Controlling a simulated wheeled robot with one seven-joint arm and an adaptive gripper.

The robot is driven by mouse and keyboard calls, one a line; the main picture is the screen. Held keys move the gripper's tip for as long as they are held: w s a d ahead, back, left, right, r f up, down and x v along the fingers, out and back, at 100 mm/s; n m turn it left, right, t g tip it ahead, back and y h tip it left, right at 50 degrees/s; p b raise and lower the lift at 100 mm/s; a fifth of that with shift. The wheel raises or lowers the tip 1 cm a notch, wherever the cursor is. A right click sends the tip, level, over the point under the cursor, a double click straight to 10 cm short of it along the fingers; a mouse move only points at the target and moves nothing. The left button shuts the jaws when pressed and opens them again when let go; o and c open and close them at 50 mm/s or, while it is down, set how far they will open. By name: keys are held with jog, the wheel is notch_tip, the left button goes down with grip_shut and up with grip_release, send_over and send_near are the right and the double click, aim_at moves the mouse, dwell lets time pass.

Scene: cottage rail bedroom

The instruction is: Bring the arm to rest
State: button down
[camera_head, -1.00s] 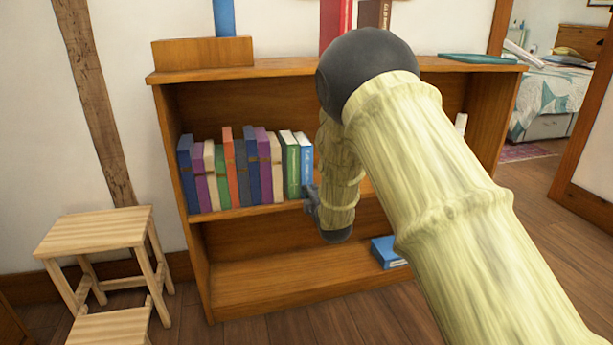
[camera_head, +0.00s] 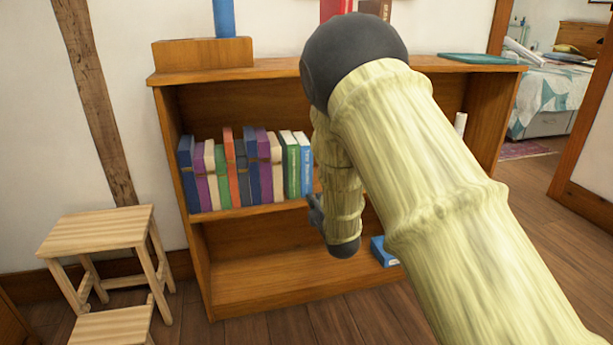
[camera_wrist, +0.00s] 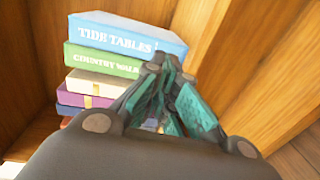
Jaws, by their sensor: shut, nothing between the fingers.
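My arm reaches from the lower right across the head view toward the wooden bookcase (camera_head: 270,287). My gripper (camera_head: 315,208) shows there only as a small dark part at the left of the wrist, in front of the bookcase's middle shelf. In the wrist view my gripper (camera_wrist: 166,68) has its fingers together with nothing between them. It lies just right of the row of books, which includes a blue book lettered "Tide Tables" (camera_wrist: 125,36) and a green book (camera_wrist: 100,62). I cannot tell whether the fingers touch a book.
A blue book (camera_head: 382,252) lies on the bottom shelf, partly behind my arm. A wooden step stool (camera_head: 95,230) stands at left. On the bookcase top are a wooden block (camera_head: 200,54), a blue item (camera_head: 224,18) and a teal flat item (camera_head: 480,59). A bed (camera_head: 556,92) shows through the doorway.

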jog(key=shift+s+f, duration=0.1)
jog(key=s+d+f+m+g+h, duration=0.2)
jog(key=s+d+f+m+g, duration=0.35)
jog(key=s+f, duration=0.8)
jog(key=s+d+f+m+g+h, duration=0.2)
jog(key=s+d+f+m, duration=0.4)
jog(key=s+d+f, duration=0.7)
jog(key=s+f+m+g, duration=0.3)
jog(key=s+f, duration=0.1)
jog(key=s, duration=0.7)
jog(key=s+d+f+m+g, duration=0.1)
jog(key=s+f+m+g, duration=0.25)
jog(key=s, duration=0.85)
jog(key=s+f+m+g, duration=0.2)
jog(key=s+f+m, duration=0.2)
jog(key=s, duration=0.7)
notch_tip(320, 180, up, 37)
jog(key=p, duration=3.7)
jog(key=shift+w+d+n, duration=0.15)
jog(key=shift+n, duration=0.15)
